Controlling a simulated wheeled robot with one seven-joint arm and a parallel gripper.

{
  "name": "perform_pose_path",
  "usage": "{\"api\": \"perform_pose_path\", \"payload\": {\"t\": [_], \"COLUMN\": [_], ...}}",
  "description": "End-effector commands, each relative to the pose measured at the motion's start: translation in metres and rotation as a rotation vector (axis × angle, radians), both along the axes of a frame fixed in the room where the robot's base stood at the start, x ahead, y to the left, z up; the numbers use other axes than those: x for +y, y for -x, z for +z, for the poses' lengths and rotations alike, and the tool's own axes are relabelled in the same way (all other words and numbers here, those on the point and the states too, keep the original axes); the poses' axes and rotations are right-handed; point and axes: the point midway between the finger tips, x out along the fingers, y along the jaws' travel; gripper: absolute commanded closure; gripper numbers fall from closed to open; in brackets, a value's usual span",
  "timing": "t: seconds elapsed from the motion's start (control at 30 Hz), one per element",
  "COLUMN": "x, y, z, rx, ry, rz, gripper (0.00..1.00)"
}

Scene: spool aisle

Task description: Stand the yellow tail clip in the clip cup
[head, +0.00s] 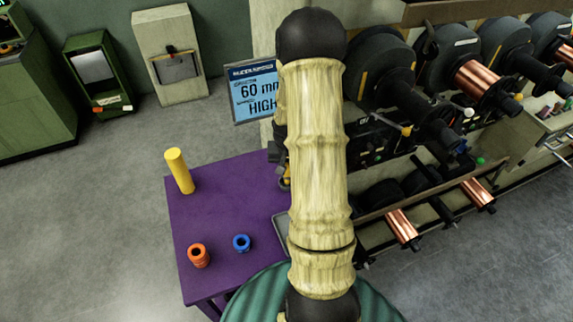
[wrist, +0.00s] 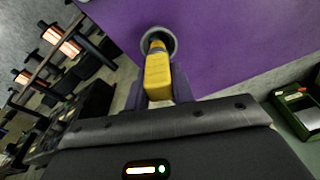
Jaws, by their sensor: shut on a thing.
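The yellow tail clip (wrist: 158,76) is in my gripper (wrist: 159,92) in the wrist view, between the two dark fingers. Its narrower far end points at the grey round clip cup (wrist: 173,42) on the purple table. That end overlaps the cup's opening in the picture. I cannot tell whether it is inside the cup or just above it.
The purple table (head: 222,215) holds a yellow cylinder (head: 180,172), an orange ring-shaped piece (head: 199,256) and a blue one (head: 242,243). A rack with copper spools (head: 476,80) stands to the right. Open floor lies left of the table.

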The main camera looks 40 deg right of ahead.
Motion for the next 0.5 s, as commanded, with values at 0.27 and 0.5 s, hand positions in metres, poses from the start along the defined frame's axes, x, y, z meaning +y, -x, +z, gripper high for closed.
{"api": "perform_pose_path", "payload": {"t": [0.27, 0.5], "x": [0.0030, 0.0013], "y": [-0.0016, -0.0006], "z": [-0.0001, 0.0000], "rx": [-0.001, 0.000], "ry": [0.001, 0.000], "rz": [0.007, 0.003], "gripper": [0.74, 0.50]}}
